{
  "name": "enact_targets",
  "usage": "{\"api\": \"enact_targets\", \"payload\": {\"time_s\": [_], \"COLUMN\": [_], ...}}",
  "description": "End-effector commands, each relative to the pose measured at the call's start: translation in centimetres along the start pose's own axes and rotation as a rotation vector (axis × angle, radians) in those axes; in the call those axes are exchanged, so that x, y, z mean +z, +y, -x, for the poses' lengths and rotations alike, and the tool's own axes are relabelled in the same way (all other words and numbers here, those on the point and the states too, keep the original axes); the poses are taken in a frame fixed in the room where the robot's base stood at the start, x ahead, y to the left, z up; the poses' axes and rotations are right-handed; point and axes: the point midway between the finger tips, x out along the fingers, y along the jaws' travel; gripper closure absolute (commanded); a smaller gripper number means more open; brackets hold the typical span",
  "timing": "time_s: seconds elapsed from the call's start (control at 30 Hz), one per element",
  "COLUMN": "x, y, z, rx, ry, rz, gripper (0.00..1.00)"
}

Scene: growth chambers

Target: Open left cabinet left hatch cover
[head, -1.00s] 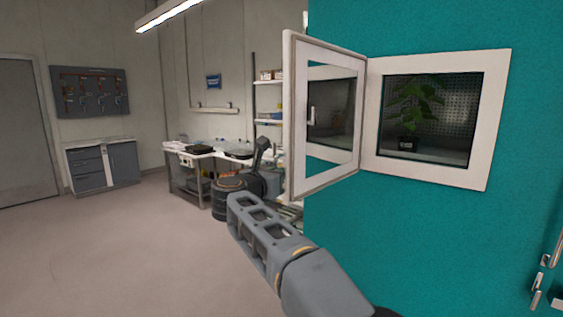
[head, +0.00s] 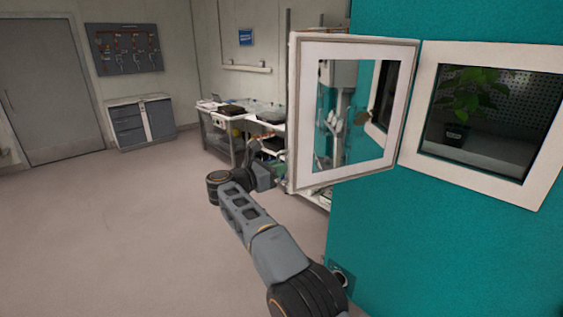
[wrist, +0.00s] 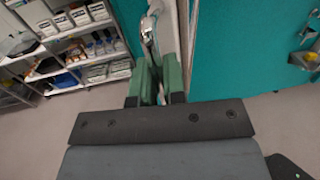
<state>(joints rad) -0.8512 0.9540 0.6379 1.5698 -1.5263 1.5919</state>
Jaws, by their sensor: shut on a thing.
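The hatch cover (head: 304,110), a white frame around a glass pane, stands swung open on the teal cabinet (head: 375,240), out to the left of its white-framed opening (head: 430,90). In the wrist view, its pale edge (wrist: 184,25) runs upward beside a shiny metal handle (wrist: 150,32). My gripper (wrist: 160,78), with green fingers, is shut on the handle at the cover's free edge. In the head view my gripper (head: 265,177) is small beside the cover's lower left corner, and its fingertips are partly hidden.
A potted plant (head: 462,105) stands behind the opening. A worktable (head: 222,130) is at the back, and shelves with boxes (wrist: 75,45) stand left in the wrist view. A drawer unit (head: 142,122) is by the far wall. The left floor is clear.

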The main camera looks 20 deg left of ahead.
Motion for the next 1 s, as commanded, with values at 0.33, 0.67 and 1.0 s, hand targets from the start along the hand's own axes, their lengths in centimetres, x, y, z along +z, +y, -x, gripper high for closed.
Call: {"api": "enact_targets", "payload": {"time_s": [0.33,0.67,1.0], "x": [0.1,0.0,-0.3], "y": [0.0,0.1,0.1], "z": [0.0,0.1,3.3], "rx": [-0.004,-0.001,0.002], "ry": [-0.004,-0.002,-0.001], "rz": [-0.003,-0.001,-0.002], "gripper": [1.0,0.8,0.8]}}
